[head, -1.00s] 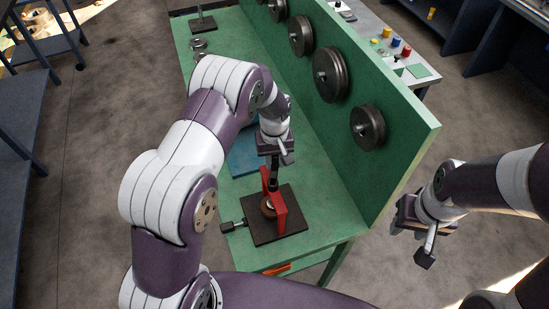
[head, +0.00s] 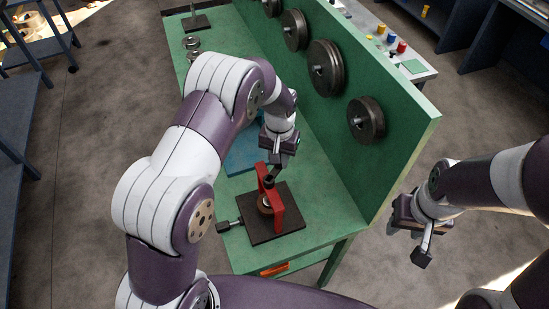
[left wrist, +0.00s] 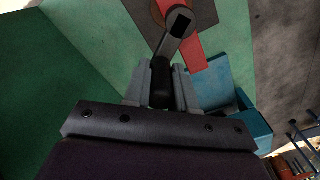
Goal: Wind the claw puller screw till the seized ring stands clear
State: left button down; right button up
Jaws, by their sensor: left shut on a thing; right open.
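The red claw puller (head: 278,208) stands upright on a dark base plate (head: 290,232) on the green bench. A brown ring (head: 264,204) sits between its claws, partly hidden by the red frame. I cannot tell whether it is clear of its seat. A crank on top of the screw shows in the left wrist view as a grey arm (left wrist: 173,42) with a dark handle (left wrist: 161,85). My left gripper (left wrist: 160,92) is shut on that handle, beside and above the puller (left wrist: 192,52). My right gripper (head: 423,248) is open and empty, off the bench's right side.
A green upright panel (head: 400,150) with several dark discs (head: 366,120) runs along the bench's right side. A blue tray (head: 242,158) lies behind the puller.

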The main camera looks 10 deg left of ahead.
pick_arm(q)
jog(key=s+d+m+b, duration=0.3)
jog(key=s+m, duration=0.2)
jog(key=m, duration=1.1)
jog(key=shift+s+d, duration=0.2)
jog(key=shift+s, duration=0.05)
jog(key=shift+r, duration=0.1)
jog(key=c, duration=1.1)
grip_release()
jog(key=shift+c, duration=0.2)
jog(key=shift+o, duration=1.1)
jog(key=shift+s+a, duration=0.1)
jog(key=shift+s, duration=0.05)
